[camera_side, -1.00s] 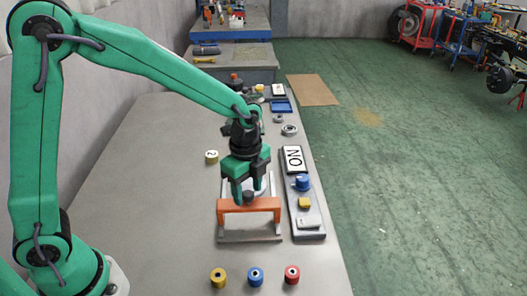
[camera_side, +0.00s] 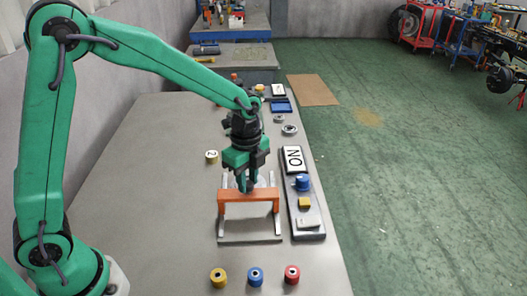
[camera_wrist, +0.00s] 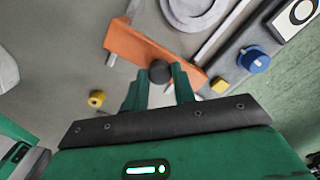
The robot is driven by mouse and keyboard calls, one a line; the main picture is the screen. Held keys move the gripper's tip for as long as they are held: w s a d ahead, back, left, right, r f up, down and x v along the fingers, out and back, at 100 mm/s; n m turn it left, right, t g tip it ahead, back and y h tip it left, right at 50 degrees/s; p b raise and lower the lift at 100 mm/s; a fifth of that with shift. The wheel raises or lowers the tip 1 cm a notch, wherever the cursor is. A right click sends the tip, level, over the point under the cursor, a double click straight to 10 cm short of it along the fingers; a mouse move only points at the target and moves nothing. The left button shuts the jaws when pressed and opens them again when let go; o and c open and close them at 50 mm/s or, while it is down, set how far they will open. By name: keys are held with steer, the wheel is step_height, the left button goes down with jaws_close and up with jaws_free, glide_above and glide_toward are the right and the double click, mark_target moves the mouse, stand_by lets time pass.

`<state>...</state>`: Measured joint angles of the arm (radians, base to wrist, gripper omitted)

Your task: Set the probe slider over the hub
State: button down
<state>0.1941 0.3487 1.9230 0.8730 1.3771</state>
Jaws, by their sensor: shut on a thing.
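The probe slider is an orange bridge (camera_side: 232,197) with a dark knob (camera_wrist: 160,72) on it, spanning two pale rails. It also shows in the wrist view (camera_wrist: 124,42). My gripper (camera_side: 248,188) is shut on the knob, with a green finger on either side of it in the wrist view. The hub looks like a pale grey ringed disc (camera_wrist: 196,10) between the rails, cut by the top edge of the wrist view. The slider lies short of the disc there, apart from it. In the side view my gripper and the bridge hide most of the disc.
Yellow (camera_side: 218,277), blue (camera_side: 255,276) and red (camera_side: 292,274) cylinders stand at the front. The table's left side is clear.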

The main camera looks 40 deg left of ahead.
steer(key=w+a, duration=0.7)
steer(key=shift+w, duration=0.15)
steer(key=c, duration=1.1)
jaws_free()
steer(key=shift+a, duration=0.1)
steer(key=shift+c, duration=0.2)
step_height(320, 180, up, 8)
